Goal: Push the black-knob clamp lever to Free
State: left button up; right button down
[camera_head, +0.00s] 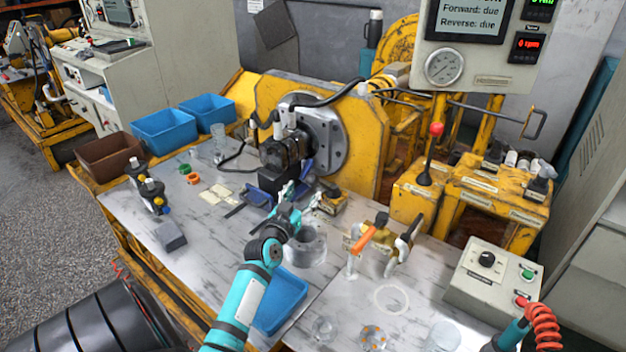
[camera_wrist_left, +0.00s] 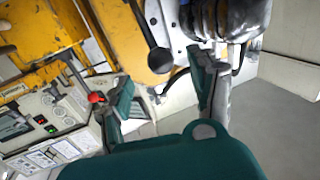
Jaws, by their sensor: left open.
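My left gripper (camera_head: 302,188) is open in front of the motor. In the wrist view its two fingers (camera_wrist_left: 165,74) stand apart, and the knob appears between their tips. I cannot tell whether either finger touches it.
A red-knob lever (camera_head: 436,129) stands on the yellow stand at the right. An orange-handled part (camera_head: 370,234) and a grey ring (camera_head: 307,246) are on the table near my left arm. A blue tray (camera_head: 282,300) lies beside that arm.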

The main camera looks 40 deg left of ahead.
aim_at(313, 181)
pick_arm(q)
jog(key=x, duration=0.6)
jog(key=shift+w+a, duration=0.25)
jog(key=shift+w, duration=0.4)
pick_arm(e)
jog(key=shift+w+a+f, duration=0.2)
jog(key=shift+w+a, duration=0.65)
jog(key=shift+w, duration=0.1)
jog(key=shift+s, duration=0.1)
pick_arm(q)
jog(key=shift+c, duration=0.5)
jog(key=c, duration=1.1)
jog(key=shift+f, duration=0.1)
grip_shut()
pick_arm(e)
jog(key=shift+s+d, duration=0.1)
jog(key=shift+d, duration=0.4)
pick_arm(q)
jog(key=shift+w+f, duration=0.1)
jog(key=shift+f, duration=0.05)
